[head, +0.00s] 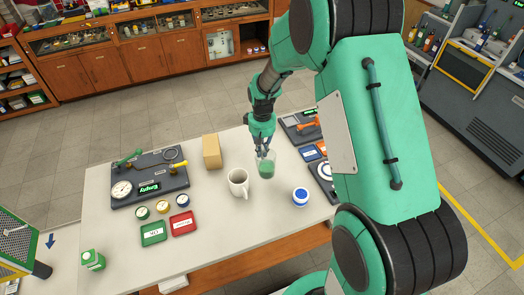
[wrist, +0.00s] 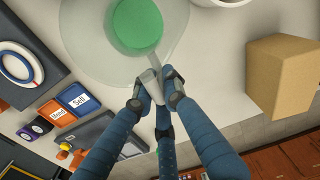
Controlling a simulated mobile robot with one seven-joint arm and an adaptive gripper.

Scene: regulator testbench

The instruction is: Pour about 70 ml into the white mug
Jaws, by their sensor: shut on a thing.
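The white mug (head: 238,184) stands upright on the table; part of its rim shows at the top edge of the wrist view (wrist: 226,2). A clear vessel (head: 266,165) with green liquid is just right of the mug. My gripper (head: 263,152) is shut on this vessel. In the wrist view my gripper (wrist: 160,84) pinches a pale grip part at the near side of the clear vessel (wrist: 90,60), with the round green liquid inside. The vessel looks about upright, apart from the mug. I cannot tell whether its base touches the table.
A cardboard-brown block (head: 212,151) stands behind the mug. A blue-and-white round container (head: 300,196) is at the right front. A gauge panel (head: 148,178) and green and red trays (head: 183,223) lie left. Dark panels (head: 298,127) line the right side.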

